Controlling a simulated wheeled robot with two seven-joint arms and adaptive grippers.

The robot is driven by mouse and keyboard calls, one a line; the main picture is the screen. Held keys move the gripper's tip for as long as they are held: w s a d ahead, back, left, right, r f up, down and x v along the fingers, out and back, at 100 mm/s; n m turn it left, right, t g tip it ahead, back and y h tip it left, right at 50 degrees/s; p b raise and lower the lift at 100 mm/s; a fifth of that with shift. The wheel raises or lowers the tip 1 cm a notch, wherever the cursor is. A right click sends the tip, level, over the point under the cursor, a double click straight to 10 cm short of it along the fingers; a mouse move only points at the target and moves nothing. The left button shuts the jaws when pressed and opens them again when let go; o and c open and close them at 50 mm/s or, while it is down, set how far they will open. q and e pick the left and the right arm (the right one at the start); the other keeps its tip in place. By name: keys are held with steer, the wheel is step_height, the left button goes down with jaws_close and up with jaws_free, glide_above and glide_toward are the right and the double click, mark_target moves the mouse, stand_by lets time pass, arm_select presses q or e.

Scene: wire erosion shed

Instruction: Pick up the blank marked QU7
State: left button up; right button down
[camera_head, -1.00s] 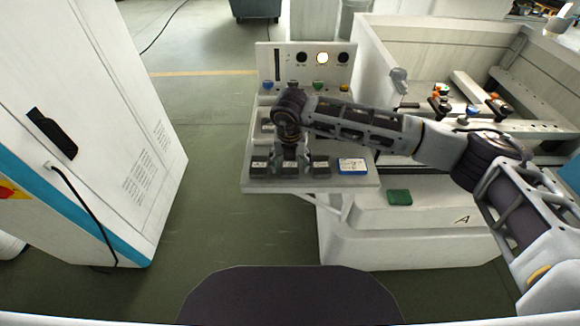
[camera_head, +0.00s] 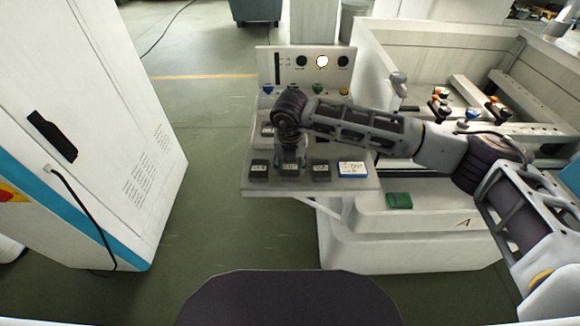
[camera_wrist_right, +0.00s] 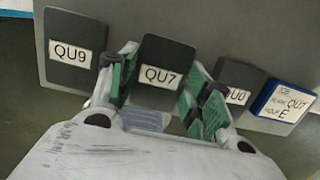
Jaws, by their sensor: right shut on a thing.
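The blank marked QU7 (camera_wrist_right: 161,75) is a dark grey block with a white label, in the middle of the right wrist view. In the head view the QU7 blank (camera_head: 290,169) is the middle one of three dark blocks along the shelf's front. My right gripper (camera_wrist_right: 150,92) has its green-padded fingers on either side of it and is shut on it. In the head view my right gripper (camera_head: 291,155) points down at this block from above. Whether the block is clear of the shelf cannot be told. My left gripper is not in view.
A blank marked QU9 (camera_wrist_right: 76,50) is close on the left. Another blank (camera_wrist_right: 236,92), its label partly hidden, is close on the right. A blue-edged job card (camera_head: 353,169) names QU7 and E. The white shelf (camera_head: 225,190) has a control panel (camera_head: 310,65) behind. A green block (camera_head: 399,201) lies right.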

mark_target(290, 167)
step_height(290, 167, up, 8)
steer(key=shift+r+b, duration=0.1)
steer(key=shift+b, duration=0.45)
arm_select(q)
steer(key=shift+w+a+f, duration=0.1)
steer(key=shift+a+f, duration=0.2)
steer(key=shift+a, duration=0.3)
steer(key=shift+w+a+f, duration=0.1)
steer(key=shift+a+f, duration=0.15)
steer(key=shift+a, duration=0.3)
arm_select(e)
steer(key=shift+r, duration=0.7)
